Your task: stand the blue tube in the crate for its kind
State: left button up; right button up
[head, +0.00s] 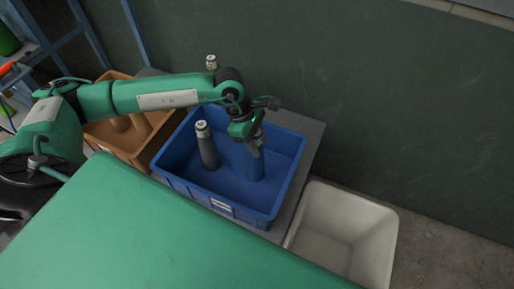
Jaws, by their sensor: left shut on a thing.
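The blue tube (255,168) is upright inside the blue crate (288,185), right of its middle. My left gripper (256,148) reaches in from above and is shut on the tube's upper end. The tube's lower end is near the crate floor; I cannot tell whether it touches. A grey tube with a pale cap (208,150) stands in the same crate, to the left of the blue tube and apart from it. My right gripper is out of view.
An orange-brown crate (147,150) with tubes in it stands to the left, partly hidden by my left arm. A white bin (345,225), seemingly empty, is at the right. Another capped tube (211,62) shows behind my arm. A dark wall closes the back.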

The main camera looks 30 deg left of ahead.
aim_at(255, 169)
pick_arm(q)
jog(key=shift+d+f, duration=0.1)
jog(key=shift+f, duration=0.6)
notch_tip(255, 169, down, 4)
jog(key=shift+f+p, duration=0.1)
jog(key=shift+p, duration=0.55)
jog(key=shift+f, duration=0.1)
jog(key=shift+f, duration=0.15)
jog(key=o, duration=1.2)
jog(key=shift+o, duration=0.2)
